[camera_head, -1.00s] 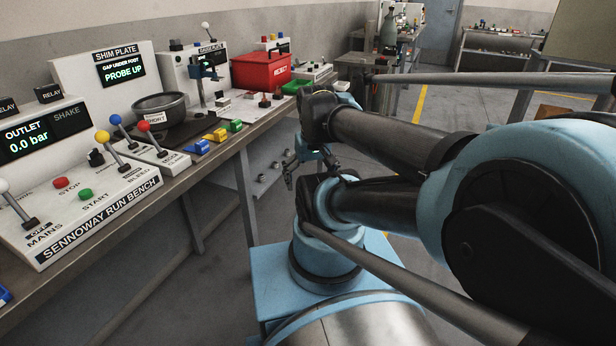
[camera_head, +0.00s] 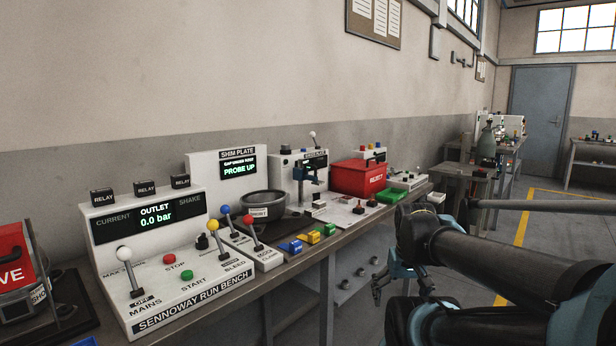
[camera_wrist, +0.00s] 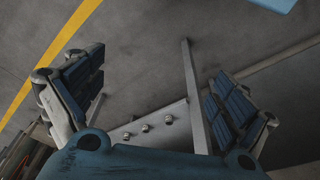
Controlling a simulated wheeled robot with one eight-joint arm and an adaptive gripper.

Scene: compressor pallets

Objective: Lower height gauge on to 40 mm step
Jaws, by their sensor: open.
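What looks like the height gauge (camera_head: 306,174), a dark blue head on a post, stands on the bench before a white panel with a small display. Small pale blocks (camera_head: 319,207) lie at its foot; I cannot tell which is the 40 mm step, or whether the gauge touches any. My gripper (camera_head: 384,283) is off the bench's front side, right of the gauge and lower than the bench top. In the wrist view my gripper (camera_wrist: 155,98) is open and empty, its blue-padded fingers wide apart above the floor.
The bench (camera_head: 330,243) also holds the Sennoway panel (camera_head: 165,275), the shim plate panel (camera_head: 204,172) reading "PROBE UP", a dark round pan (camera_head: 263,199), coloured blocks and a red reject box (camera_head: 360,178). Open floor (camera_head: 478,270) lies to the right.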

